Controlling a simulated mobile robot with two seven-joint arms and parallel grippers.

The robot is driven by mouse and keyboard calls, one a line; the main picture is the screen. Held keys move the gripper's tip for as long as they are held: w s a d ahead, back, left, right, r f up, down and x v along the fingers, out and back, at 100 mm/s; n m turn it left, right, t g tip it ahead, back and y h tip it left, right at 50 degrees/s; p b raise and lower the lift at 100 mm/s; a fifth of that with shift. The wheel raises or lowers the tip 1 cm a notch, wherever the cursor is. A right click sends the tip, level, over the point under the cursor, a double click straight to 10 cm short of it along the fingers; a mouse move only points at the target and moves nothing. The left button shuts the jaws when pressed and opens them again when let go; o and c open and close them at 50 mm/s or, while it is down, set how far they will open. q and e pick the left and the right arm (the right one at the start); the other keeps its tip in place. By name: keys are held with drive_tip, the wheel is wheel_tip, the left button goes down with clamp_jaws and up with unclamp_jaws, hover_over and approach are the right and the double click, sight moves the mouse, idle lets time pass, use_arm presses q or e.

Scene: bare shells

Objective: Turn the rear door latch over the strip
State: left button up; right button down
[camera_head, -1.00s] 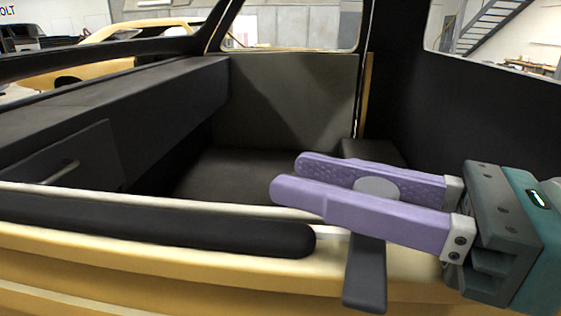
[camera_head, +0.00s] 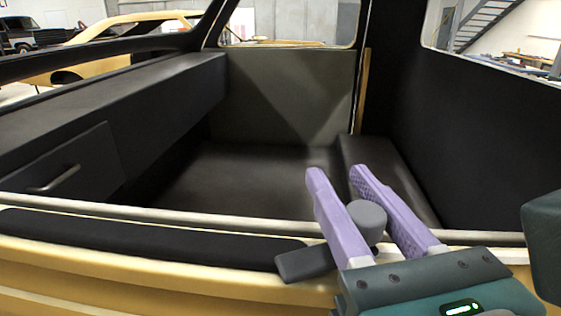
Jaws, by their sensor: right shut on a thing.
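The rear door latch (camera_head: 304,263) is a dark grey flat bar with a round grey knob (camera_head: 367,217). It lies on the cream sill and points left, slightly downward. Its free end overlaps the right end of the black padded strip (camera_head: 150,238) in the head view; I cannot tell whether it touches it. My right gripper (camera_head: 338,176) has two purple fingers, pointing up and away, one on each side of the knob. It is shut on the latch by this knob. My left gripper is not in view.
The cream sill (camera_head: 120,281) runs across the front. Behind it is an empty dark interior with a flat floor (camera_head: 250,175), a side box with a handle (camera_head: 53,180) at left and a dark wall (camera_head: 470,140) at right.

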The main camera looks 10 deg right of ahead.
drive_tip(key=m+h, duration=0.2)
drive_tip(key=h, duration=0.1)
drive_tip(key=m+h, duration=0.1)
drive_tip(key=h, duration=0.1)
drive_tip(key=shift+d+g+b, duration=0.3)
drive_tip(key=shift+d+b, duration=0.05)
drive_tip(key=shift+d, duration=0.05)
drive_tip(key=shift+s+d+m+h, duration=0.1)
drive_tip(key=shift+m+h, duration=0.5)
drive_tip(key=shift+g, duration=0.3)
drive_tip(key=c, duration=0.6)
unclamp_jaws()
